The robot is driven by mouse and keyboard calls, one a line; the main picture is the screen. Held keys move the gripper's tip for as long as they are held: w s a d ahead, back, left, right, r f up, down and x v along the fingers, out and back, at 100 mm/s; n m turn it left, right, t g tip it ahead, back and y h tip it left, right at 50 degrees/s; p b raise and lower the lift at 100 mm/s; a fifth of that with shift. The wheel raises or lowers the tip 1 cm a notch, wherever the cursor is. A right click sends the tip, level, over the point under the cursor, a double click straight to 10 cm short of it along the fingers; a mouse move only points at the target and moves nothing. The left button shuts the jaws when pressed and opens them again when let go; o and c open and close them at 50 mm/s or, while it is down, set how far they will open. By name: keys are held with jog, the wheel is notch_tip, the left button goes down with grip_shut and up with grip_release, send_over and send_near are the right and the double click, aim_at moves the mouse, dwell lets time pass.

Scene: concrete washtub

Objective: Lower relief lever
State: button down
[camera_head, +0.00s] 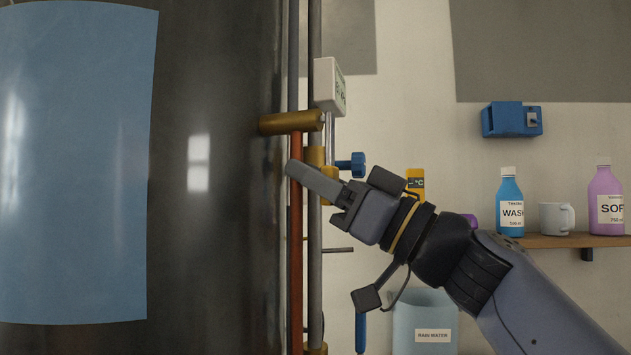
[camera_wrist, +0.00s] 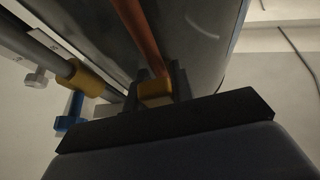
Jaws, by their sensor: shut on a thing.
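My gripper (camera_head: 295,170) is beside the dark metal tank, in front of the vertical pipes. In the wrist view my gripper (camera_wrist: 155,90) is shut on a small brass-coloured piece (camera_wrist: 155,88), which may be the relief lever; I cannot tell for sure. In the head view the fingers hide that piece. A reddish copper pipe (camera_head: 296,260) runs up and down behind the fingertips. A brass fitting (camera_head: 290,122) joins it to the tank just above. The wrist view shows the copper pipe (camera_wrist: 140,35) running just beyond the held piece.
The tank (camera_head: 225,270) fills the left side. A grey pipe (camera_head: 315,280) carries a blue-handled valve (camera_head: 352,164) close to my gripper, and a white labelled box (camera_head: 328,86) is above. A shelf (camera_head: 560,240) with bottles and a mug is at right. A rain-water container (camera_head: 424,315) stands below.

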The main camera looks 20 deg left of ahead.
jog(key=c, duration=1.2)
grip_release()
jog(key=b+v, duration=0.2)
jog(key=v, duration=0.8)
jog(key=shift+d+f, duration=0.2)
jog(key=shift+d, duration=0.15)
jog(key=shift+a, duration=0.1)
jog(key=p+x, duration=0.3)
jog(key=x, duration=0.7)
jog(key=shift+a+r, duration=0.2)
jog(key=shift+r, duration=0.05)
jog(key=shift+f+b, duration=0.25)
jog(key=shift+b, duration=0.25)
